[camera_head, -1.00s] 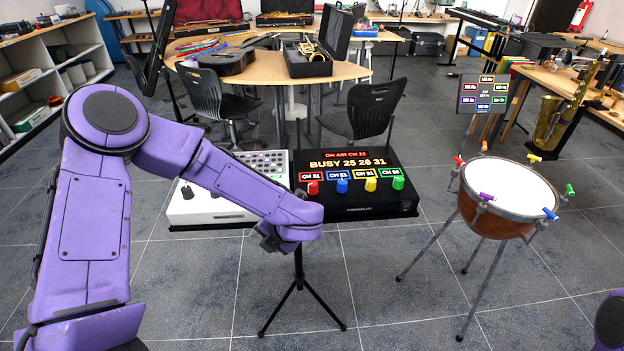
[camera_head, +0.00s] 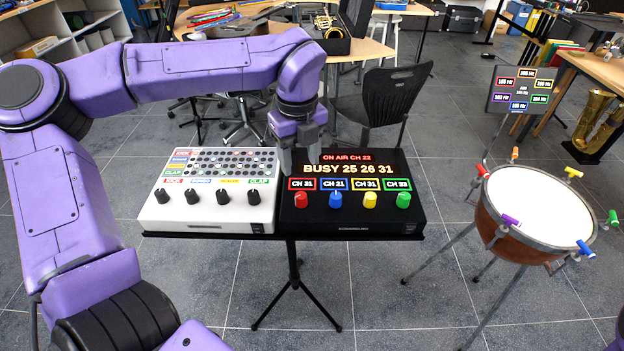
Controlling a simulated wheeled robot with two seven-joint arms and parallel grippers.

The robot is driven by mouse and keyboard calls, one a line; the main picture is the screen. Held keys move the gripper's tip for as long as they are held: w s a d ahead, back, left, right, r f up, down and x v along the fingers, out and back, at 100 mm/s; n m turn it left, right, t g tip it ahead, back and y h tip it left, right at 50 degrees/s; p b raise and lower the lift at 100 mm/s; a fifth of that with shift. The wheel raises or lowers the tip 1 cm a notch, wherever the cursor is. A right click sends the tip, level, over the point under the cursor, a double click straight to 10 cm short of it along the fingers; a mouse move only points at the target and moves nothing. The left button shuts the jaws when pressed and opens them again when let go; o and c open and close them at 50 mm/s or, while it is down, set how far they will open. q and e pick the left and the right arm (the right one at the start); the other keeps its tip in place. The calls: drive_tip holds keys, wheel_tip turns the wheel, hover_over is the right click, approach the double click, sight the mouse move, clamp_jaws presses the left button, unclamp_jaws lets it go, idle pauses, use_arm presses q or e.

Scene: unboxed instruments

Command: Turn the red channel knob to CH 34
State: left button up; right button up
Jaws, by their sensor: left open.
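The black channel box (camera_head: 352,222) stands on the right half of a stand's tray. Its red knob (camera_head: 301,199) is at the front left, under a red-framed label (camera_head: 301,184) that reads CH 21. My left gripper (camera_head: 300,168) points down over the back left of the box, above and behind the red knob. It is open, with nothing seen between its fingers. I cannot tell whether the fingertips touch the box. The display (camera_head: 346,170) reads ON AIR CH 22 and BUSY 25 26 31. My right gripper is not in view.
Blue (camera_head: 336,200), yellow (camera_head: 370,200) and green (camera_head: 403,200) knobs sit in a row right of the red one. A white drum machine (camera_head: 210,212) with black knobs stands close on the left. A kettledrum (camera_head: 535,205) stands to the right; a black chair (camera_head: 385,100) is behind.

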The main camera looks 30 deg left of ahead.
sight(301, 195)
use_arm(q)
wheel_tip(301, 195, down, 10)
drive_tip(key=shift+s+d+r+p, duration=0.1)
drive_tip(key=shift+d+r+p, duration=0.05)
drive_tip(key=shift+r+p, duration=0.15)
drive_tip(key=shift+s+f, duration=0.1)
drive_tip(key=shift+f, duration=0.2)
drive_tip(key=shift+c, duration=0.3)
clamp_jaws()
